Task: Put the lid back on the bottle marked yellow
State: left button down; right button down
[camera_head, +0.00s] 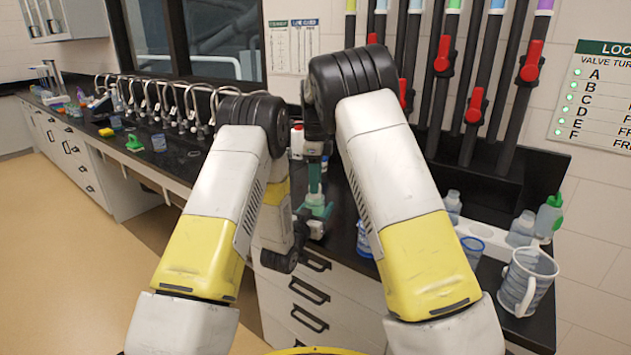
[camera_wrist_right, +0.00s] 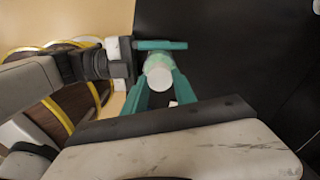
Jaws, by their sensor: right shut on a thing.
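My right gripper (camera_wrist_right: 159,88) has its teal fingers closed on a small white round piece (camera_wrist_right: 159,75), which looks like a lid seen from its flat end. A pale greenish cylinder lies directly behind it, probably a bottle; its marking cannot be read. My left gripper (camera_wrist_right: 160,45) reaches in from the left in the wrist view, with a teal finger across the cylinder's far side. Its grip is partly hidden. In the head view the teal fingers of my right gripper (camera_head: 316,201) are small and crowded between my arms, over the black counter. No yellow mark is readable.
Bottles (camera_head: 521,228), a blue beaker (camera_head: 472,248) and a clear jug (camera_head: 527,283) stand on the counter at right. A row of curved taps (camera_head: 180,105) runs along the left counter. Pipes with red valves (camera_head: 443,53) stand behind. The floor at left is clear.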

jog(key=m, duration=0.7)
jog(key=shift+m, duration=0.3)
jog(key=m, duration=0.6)
jog(key=shift+a+m, duration=0.1)
jog(key=shift+m, duration=0.3)
jog(key=c, duration=1)
grip_release()
jog(key=shift+r, duration=2.25)
jog(key=shift+c, duration=0.2)
